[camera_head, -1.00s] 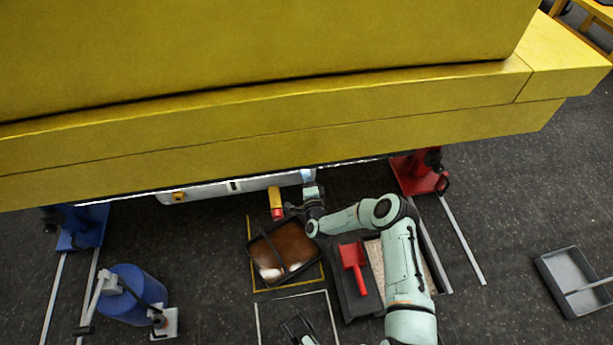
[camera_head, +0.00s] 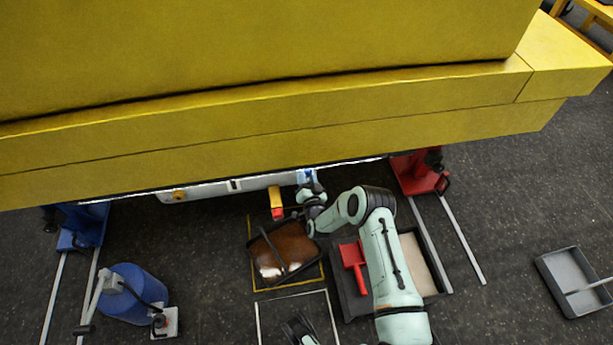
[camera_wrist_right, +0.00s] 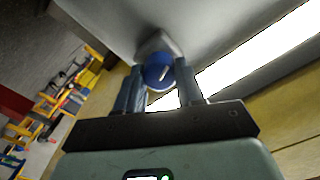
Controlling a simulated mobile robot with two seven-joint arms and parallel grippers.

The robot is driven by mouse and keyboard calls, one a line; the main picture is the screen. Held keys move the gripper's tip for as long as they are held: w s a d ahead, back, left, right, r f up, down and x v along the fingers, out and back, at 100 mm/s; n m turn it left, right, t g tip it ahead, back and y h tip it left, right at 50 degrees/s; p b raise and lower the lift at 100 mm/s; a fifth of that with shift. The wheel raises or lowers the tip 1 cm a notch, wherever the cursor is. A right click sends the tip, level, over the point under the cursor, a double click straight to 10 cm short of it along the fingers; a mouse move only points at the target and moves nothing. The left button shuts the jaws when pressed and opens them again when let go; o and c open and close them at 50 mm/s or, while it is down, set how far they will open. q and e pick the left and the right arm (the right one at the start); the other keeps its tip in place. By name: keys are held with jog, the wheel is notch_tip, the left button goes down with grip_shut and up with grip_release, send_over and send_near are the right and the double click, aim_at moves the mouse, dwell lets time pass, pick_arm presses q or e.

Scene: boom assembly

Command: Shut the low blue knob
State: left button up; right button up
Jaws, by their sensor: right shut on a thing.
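The blue knob (camera_wrist_right: 157,72) sits on a pale mount under a light grey body in the right wrist view. It has a small pale mark on its face. My right gripper (camera_wrist_right: 160,84) has a finger on each side of it and is shut on it. In the head view my right gripper (camera_head: 307,180) is up at the pale unit below the yellow boom; the knob cannot be made out there. Part of my left gripper (camera_head: 298,327) shows at the bottom edge, low over the floor; its jaw state is unclear.
The yellow boom (camera_head: 270,125) hangs low across the work area. A tray with brown contents (camera_head: 290,247), a red scoop (camera_head: 353,262), a blue cylinder (camera_head: 135,295), a red stand (camera_head: 417,175) and a grey tray (camera_head: 575,280) are around. Floor at right is mostly clear.

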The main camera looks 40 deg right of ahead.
pick_arm(q)
jog(key=shift+w+a+f, duration=0.25)
jog(key=shift+w+f, duration=0.05)
jog(key=shift+w, duration=0.1)
pick_arm(e)
jog(key=n, duration=0.4)
jog(key=shift+s+d+n, duration=0.1)
jog(key=shift+n, duration=0.3)
jog(key=o, duration=1)
jog(key=shift+o, duration=0.2)
jog(key=shift+s+a, duration=0.3)
pick_arm(q)
jog(key=s+d+r+g+p, duration=0.1)
jog(key=s+d+r+p, duration=0.1)
jog(key=s+r, duration=0.1)
jog(key=shift+s+d+r+h, duration=0.15)
jog(key=shift+s+r+h, duration=0.15)
jog(key=shift+s, duration=0.55)
pick_arm(e)
jog(key=v, duration=1.2)
jog(key=shift+s, duration=0.3)
